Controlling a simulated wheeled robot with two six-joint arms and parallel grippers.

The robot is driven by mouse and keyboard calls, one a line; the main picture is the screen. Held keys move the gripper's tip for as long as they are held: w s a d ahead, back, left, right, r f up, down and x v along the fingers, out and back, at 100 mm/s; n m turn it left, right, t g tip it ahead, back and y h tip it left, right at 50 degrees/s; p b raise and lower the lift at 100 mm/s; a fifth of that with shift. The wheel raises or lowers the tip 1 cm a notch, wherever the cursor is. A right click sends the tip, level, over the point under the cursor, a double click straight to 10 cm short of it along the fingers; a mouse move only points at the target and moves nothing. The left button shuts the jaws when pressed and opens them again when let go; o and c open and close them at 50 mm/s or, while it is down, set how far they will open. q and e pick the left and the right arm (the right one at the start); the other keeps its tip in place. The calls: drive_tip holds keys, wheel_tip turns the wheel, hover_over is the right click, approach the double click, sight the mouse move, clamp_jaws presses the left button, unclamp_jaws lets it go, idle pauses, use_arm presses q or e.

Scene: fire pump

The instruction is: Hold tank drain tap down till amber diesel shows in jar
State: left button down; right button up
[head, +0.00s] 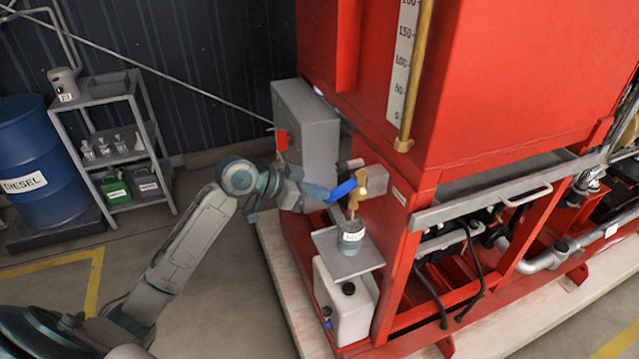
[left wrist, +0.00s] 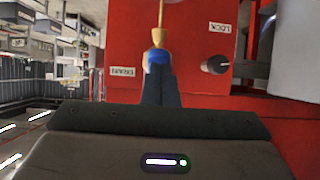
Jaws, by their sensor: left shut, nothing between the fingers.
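The brass drain tap (head: 359,184) with its blue lever (head: 343,190) sticks out of the red tank stand in the head view. My left gripper (head: 325,196) is shut and empty at the lever's outer end; the fingertips seem to touch it. In the left wrist view the shut dark fingers (left wrist: 160,90) meet the blue lever (left wrist: 158,57), with brass (left wrist: 159,36) beyond. The jar (head: 351,238) stands below the tap on a grey shelf (head: 334,262). Its visible side looks grey-blue, with no amber that I can make out. My right gripper is not in view.
A black knob (left wrist: 215,65) sits beside the tap near a LOCK label (left wrist: 220,27). A white container (head: 345,303) stands under the shelf. A grey box (head: 306,125) is behind my gripper. A blue diesel drum (head: 32,150) and shelving (head: 105,120) stand left.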

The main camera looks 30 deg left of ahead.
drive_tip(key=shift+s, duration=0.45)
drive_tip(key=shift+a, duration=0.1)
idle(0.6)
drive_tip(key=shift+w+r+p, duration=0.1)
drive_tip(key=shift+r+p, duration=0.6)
drive_tip(key=shift+p, duration=0.05)
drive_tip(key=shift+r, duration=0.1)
